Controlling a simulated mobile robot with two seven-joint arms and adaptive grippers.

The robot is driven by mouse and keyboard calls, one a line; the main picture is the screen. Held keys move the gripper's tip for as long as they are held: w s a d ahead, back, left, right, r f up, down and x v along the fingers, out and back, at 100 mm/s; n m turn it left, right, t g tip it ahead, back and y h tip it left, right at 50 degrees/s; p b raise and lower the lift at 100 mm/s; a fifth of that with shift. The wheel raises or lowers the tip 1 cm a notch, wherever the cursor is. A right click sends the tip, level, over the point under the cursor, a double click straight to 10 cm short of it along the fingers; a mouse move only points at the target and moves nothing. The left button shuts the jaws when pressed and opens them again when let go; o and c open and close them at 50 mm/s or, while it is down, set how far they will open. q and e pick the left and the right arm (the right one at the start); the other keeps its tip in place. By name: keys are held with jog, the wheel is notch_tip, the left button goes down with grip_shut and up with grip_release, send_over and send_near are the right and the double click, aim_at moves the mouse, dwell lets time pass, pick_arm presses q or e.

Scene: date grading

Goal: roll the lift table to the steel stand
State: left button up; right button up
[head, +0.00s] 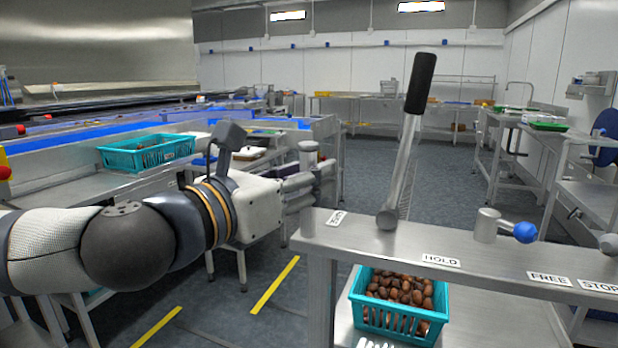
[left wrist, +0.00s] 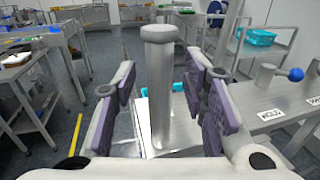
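The lift table's steel top bar (head: 400,240) crosses the lower right of the head view. It carries a tilted lever with a black grip (head: 421,83), labels HOLD, FREE and STOP, and a blue-knobbed handle (head: 525,232) lying above FREE. The blue knob also shows in the left wrist view (left wrist: 296,74). An upright capped steel post (left wrist: 160,90) stands between the fingers of my left gripper (left wrist: 165,100). The pads are apart, with visible gaps to the post. In the head view my left gripper (head: 305,185) is at the bar's left end. Which furniture is the steel stand is unclear.
A teal crate of dates (head: 398,320) sits below the bar. Another teal crate (head: 146,154) stands on a bench at left, beside a blue conveyor (head: 70,148). Steel benches (head: 490,150) line the right. Yellow floor lines (head: 275,284) run at lower left. The middle floor (head: 400,165) is clear.

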pick_arm(q)
jog(key=shift+w+d, duration=0.35)
jog(key=shift+w, duration=0.2)
grip_shut()
jog(key=shift+a, duration=0.1)
